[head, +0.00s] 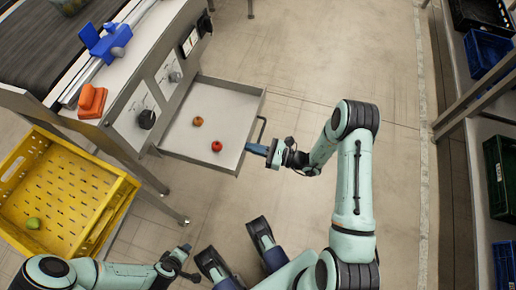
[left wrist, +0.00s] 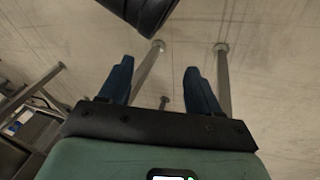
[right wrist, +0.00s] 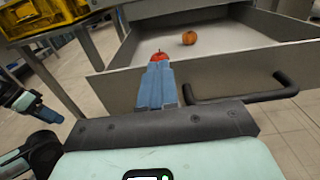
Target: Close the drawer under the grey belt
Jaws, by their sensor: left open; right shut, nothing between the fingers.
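The grey drawer (head: 181,134) stands pulled out from under the belt unit, with its bar handle (head: 262,130) on the front panel. An orange fruit (head: 198,121) and a red fruit (head: 217,146) lie inside it. My right gripper (head: 254,149) is shut and empty, its tips at the drawer front beside the handle. In the right wrist view, the shut fingers (right wrist: 157,85) overlap the front panel (right wrist: 115,88), left of the handle (right wrist: 240,93); I cannot tell whether they touch. My left gripper (head: 187,262) is low, away from the drawer; its open, empty fingers (left wrist: 158,80) show in the left wrist view.
The dark belt (head: 55,45) runs above, with a blue device (head: 103,43) and an orange block (head: 92,100) on its edge. A yellow crate (head: 100,221) with a green fruit stands left of the drawer. A shelf with crates (head: 484,55) lines the right. The floor between is clear.

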